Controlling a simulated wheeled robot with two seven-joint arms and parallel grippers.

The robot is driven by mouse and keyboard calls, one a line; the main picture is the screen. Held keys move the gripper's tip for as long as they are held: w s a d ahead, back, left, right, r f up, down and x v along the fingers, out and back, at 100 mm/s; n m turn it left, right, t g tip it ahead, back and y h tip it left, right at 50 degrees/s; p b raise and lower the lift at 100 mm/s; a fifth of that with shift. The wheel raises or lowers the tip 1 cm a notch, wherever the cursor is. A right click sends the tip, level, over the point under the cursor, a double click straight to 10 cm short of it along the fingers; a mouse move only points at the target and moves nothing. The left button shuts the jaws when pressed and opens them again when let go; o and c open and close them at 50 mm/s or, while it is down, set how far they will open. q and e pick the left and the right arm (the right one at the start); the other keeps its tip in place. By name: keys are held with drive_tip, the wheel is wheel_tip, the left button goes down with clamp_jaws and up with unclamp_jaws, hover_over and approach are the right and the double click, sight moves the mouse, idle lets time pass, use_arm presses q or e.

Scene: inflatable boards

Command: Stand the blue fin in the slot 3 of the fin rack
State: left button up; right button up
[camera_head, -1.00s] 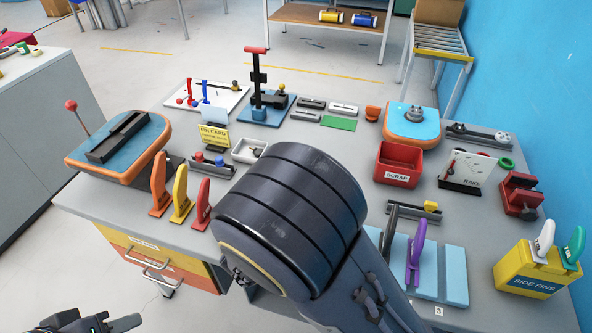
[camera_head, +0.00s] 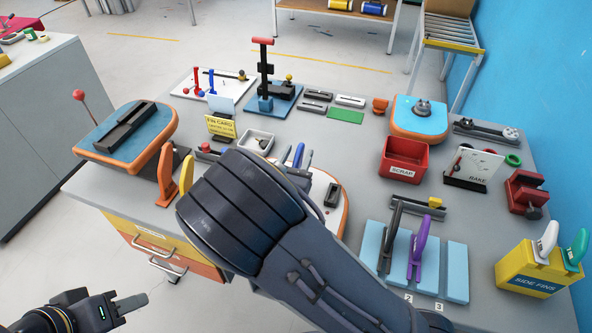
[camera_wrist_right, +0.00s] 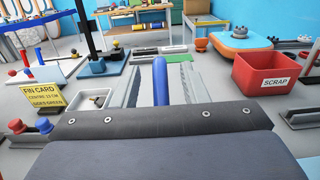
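The blue fin (camera_head: 299,155) stands upright behind my right wrist. In the right wrist view the blue fin (camera_wrist_right: 160,82) rises between the two grey fingers of my right gripper (camera_wrist_right: 157,88), which look parted with a narrow gap beside it. Its lower part is hidden by the wrist. The light blue fin rack (camera_head: 456,262) holds a black fin (camera_head: 390,238) and a purple fin (camera_head: 418,246), the latter by label 2. The strip by label 3 is bare. My left gripper (camera_head: 132,303) is low at the left, away from the table; its opening is unclear.
A white-topped board with an orange rim (camera_head: 344,215) lies partly behind my right arm. A red scrap bin (camera_head: 404,162) and a yellow side-fins box (camera_head: 528,272) stand at the right. An orange fin (camera_head: 166,178) and a yellow fin (camera_head: 186,175) stand at the left.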

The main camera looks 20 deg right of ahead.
clamp_jaws()
idle(0.4)
